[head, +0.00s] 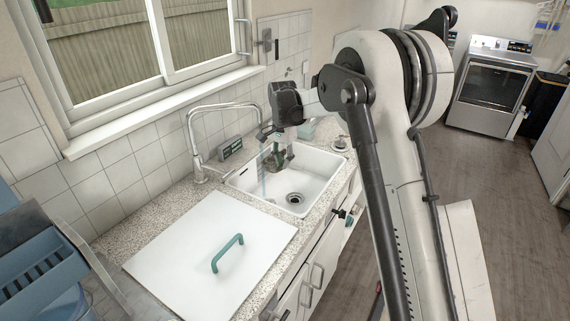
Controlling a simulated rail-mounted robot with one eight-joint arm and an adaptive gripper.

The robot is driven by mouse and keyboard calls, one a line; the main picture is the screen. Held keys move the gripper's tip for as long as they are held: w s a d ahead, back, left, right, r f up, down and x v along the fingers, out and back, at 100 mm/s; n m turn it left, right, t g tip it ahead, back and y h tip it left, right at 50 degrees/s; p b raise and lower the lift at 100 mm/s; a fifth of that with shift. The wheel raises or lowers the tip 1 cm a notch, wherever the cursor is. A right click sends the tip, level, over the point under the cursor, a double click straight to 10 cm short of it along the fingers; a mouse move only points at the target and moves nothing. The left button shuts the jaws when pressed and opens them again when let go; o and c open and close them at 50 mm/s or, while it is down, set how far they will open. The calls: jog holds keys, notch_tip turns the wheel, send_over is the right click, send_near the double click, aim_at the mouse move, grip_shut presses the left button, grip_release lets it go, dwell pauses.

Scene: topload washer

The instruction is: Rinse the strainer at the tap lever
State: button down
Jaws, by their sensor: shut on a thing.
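The white sink (325,178) is set into the speckled counter. The chrome tap (194,140) arches from the counter at the sink's left, its spout end near my gripper. A faint pale vertical streak (263,176) below the spout looks like running water. My gripper (277,160) points down into the back of the basin, close to the streak. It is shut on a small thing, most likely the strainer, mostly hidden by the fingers. The round metal drain (294,199) with a dark middle shows in the basin floor. I cannot make out the tap lever clearly.
A white board with a teal handle (228,252) covers the counter left of the sink. A small dark box (230,148) stands behind the tap. A small round item (340,143) lies right of the sink. A blue rack (38,272) is at lower left.

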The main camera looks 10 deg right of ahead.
jog(key=shift+w+a+f+p, duration=0.15)
jog(key=shift+w, duration=0.55)
jog(key=shift+w+a+f+p, duration=0.1)
jog(key=shift+w+f, duration=0.05)
jog(key=shift+w, duration=0.6)
jog(key=shift+w+a+f+p, duration=0.15)
jog(key=shift+w, duration=0.55)
jog(key=shift+w+a+f+b, duration=0.15)
jog(key=shift+w+f+b, duration=0.05)
jog(key=shift+w, duration=0.7)
jog(key=shift+w+a+f+b, duration=0.15)
jog(key=shift+w+f, duration=0.05)
jog(key=shift+w, duration=0.7)
jog(key=shift+d, duration=0.15)
jog(key=shift+w+d, duration=0.1)
jog(key=shift+d, duration=0.35)
jog(key=shift+a+b, duration=0.25)
jog(key=shift+b, duration=0.1)
jog(key=shift+a, duration=0.35)
jog(key=shift+d, duration=0.1)
